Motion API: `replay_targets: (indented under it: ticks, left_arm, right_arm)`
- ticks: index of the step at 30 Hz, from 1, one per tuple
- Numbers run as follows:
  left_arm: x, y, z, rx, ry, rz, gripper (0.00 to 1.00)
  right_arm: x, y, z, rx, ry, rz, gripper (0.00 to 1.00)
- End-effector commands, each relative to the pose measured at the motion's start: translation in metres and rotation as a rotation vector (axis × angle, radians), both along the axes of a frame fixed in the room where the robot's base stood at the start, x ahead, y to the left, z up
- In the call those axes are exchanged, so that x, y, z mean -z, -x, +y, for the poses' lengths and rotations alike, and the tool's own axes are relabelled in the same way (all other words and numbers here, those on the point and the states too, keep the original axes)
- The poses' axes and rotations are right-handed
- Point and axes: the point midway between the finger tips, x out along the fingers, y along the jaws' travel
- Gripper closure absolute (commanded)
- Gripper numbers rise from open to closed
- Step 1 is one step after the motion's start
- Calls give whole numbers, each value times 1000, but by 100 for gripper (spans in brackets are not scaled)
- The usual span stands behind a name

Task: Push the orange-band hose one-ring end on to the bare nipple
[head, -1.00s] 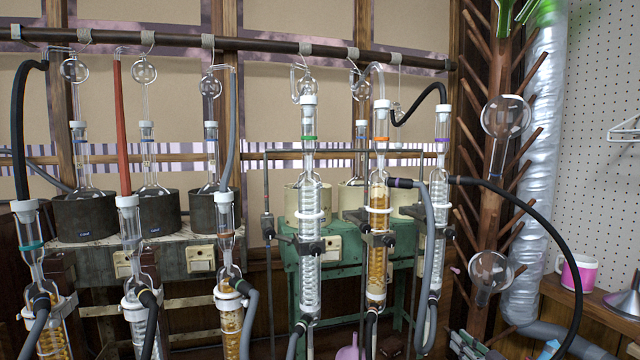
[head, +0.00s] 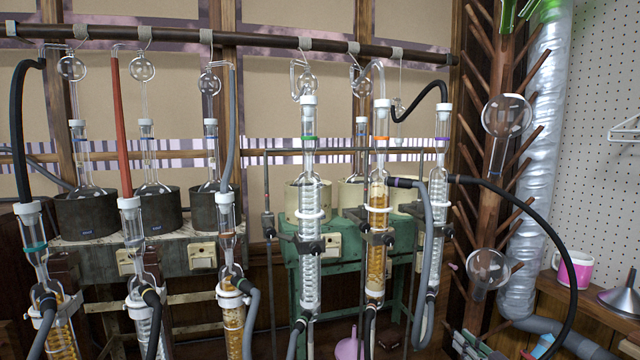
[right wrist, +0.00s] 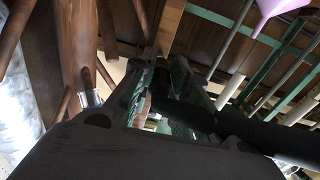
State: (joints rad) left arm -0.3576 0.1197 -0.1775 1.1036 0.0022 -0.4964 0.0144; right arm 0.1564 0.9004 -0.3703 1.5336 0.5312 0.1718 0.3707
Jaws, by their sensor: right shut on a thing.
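My right gripper (head: 470,345) is low in the head view, right of the condensers and partly cut off by the bottom edge. In the right wrist view its green-padded fingers (right wrist: 164,75) are closed around a dark hose (right wrist: 245,127), which runs off to the right. No orange band or ring shows on it, so I cannot tell which end is held. The middle condenser (head: 376,225) has an orange collar at its top and a grey hose (head: 425,230) by its upper side. I cannot make out a bare nipple. My left gripper is not in view.
A left condenser (head: 309,240) and a right condenser (head: 438,215) flank the middle one. A black hose (head: 545,225) arcs over the right side. A wooden peg rack (head: 490,150) with flasks stands behind. A pink funnel (head: 347,348) is low down.

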Motion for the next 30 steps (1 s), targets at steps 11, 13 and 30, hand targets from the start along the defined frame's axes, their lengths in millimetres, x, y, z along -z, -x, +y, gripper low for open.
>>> replay_targets:
  ticks: [11,13,30]
  left_arm:
    - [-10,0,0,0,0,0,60]
    - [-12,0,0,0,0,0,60]
    - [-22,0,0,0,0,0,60]
  right_arm:
    - [-1,9,-3,0,-1,1,100]
    - [0,11,-3,0,-1,1,100]
    - [0,21,-6,0,-1,0,100]
